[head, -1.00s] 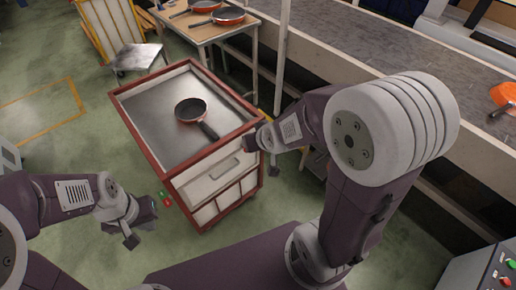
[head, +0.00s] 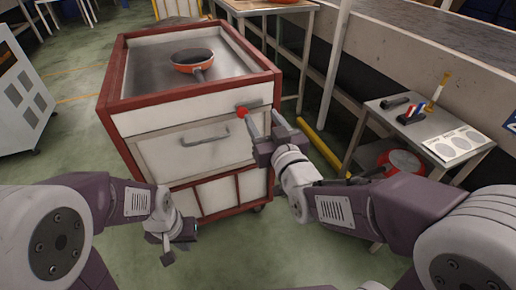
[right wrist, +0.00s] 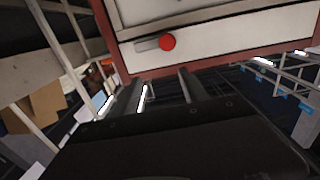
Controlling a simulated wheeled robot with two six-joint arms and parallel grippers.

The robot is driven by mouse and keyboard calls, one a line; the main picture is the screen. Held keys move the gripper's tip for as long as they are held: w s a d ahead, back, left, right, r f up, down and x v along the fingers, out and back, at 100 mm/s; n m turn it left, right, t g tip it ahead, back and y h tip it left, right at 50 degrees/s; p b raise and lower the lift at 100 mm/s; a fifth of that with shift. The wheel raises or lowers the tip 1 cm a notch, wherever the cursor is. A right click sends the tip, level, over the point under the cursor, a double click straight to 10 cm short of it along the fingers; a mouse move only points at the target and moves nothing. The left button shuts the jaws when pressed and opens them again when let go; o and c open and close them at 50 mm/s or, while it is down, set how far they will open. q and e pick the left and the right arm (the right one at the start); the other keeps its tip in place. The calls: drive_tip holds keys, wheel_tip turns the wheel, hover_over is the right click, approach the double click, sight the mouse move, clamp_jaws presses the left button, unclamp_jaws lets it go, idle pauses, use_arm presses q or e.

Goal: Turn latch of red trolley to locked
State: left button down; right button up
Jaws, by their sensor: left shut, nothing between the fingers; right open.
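The red trolley (head: 112,88) has a red frame and white front panels, with a long grey drawer handle (head: 205,136). Its latch is a red knob (head: 242,112) with a short grey bar, high on the right of the front. In the right wrist view the latch (right wrist: 167,42) lies roughly level across the white panel, beyond the fingers. My right gripper (head: 266,121) is open and empty, just in front of the panel, with one finger close by the knob; contact cannot be told. My left gripper (head: 172,246) is shut and empty, low before the trolley's lower left front.
A pan (head: 192,60) sits on the trolley's top. On the right a small side table (head: 450,165) holds tools and a white sheet with discs, with a red round object (head: 402,163) below. A conveyor (head: 430,35) runs behind. A grey cabinet (head: 22,95) stands left.

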sight(251, 108)
wheel_tip(251, 108, down, 4)
drive_tip(key=a+b, duration=0.2)
drive_tip(key=x, duration=0.8)
drive_tip(key=shift+w+a+y+b, duration=0.2)
drive_tip(key=shift+a+y+b, duration=0.1)
drive_tip(key=shift+b, duration=0.15)
use_arm(q)
wheel_tip(251, 108, down, 6)
drive_tip(key=shift+a+r, duration=0.15)
drive_tip(key=shift+r, duration=0.1)
use_arm(e)
drive_tip(key=shift+r, duration=0.1)
clamp_jaws()
